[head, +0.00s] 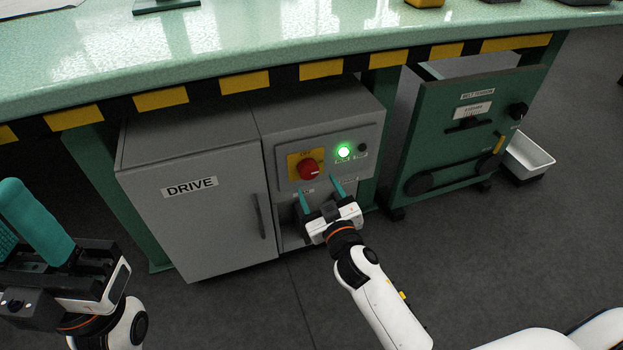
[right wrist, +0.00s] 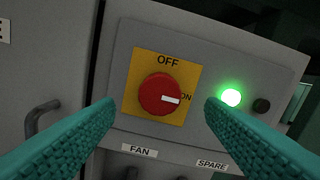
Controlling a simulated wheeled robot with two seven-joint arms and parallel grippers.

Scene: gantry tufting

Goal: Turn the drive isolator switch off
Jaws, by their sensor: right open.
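The drive isolator switch is a red rotary knob (head: 308,169) on a yellow plate (head: 293,160), on the front of the grey cabinet. In the right wrist view the red knob (right wrist: 160,94) has a white mark pointing right, at ON. OFF is printed above it. My right gripper (head: 320,193) is open and empty in front of the panel, just below the knob in the head view. In the right wrist view its teal fingers stand either side of the knob, apart from it. My left gripper (head: 40,235) is at the lower left, away from the cabinet; its finger gap is unclear.
A green lamp (right wrist: 231,98) is lit right of the knob, beside a dark button (right wrist: 262,106). FAN and SPARE labels sit below. The DRIVE door (head: 195,215) is shut. A striped bench edge (head: 245,82) overhangs the cabinet. A green panel (head: 455,130) stands to the right.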

